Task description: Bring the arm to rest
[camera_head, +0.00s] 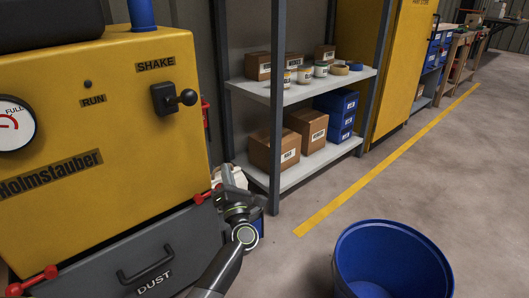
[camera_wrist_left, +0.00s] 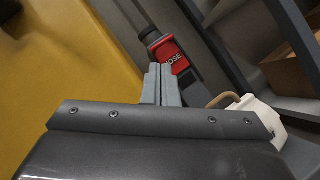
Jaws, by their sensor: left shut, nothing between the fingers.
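My left arm comes in from the bottom of the head view, beside the right side of the yellow machine (camera_head: 110,110). My left gripper (camera_head: 233,205) is at the machine's lower right corner, and its fingertips are hard to make out there. In the left wrist view the two grey fingers of my left gripper (camera_wrist_left: 162,85) stand side by side, shut with nothing between them. Behind them is a red label (camera_wrist_left: 168,52) with partly hidden lettering. My right gripper is not in view.
The machine's grey dust drawer (camera_head: 110,255) has red latches close to my left arm. A grey shelf rack (camera_head: 276,110) with boxes stands behind. A blue bin (camera_head: 395,235) stands on the floor at right. A white container (camera_wrist_left: 252,108) is near the fingers. Floor beyond the yellow line is clear.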

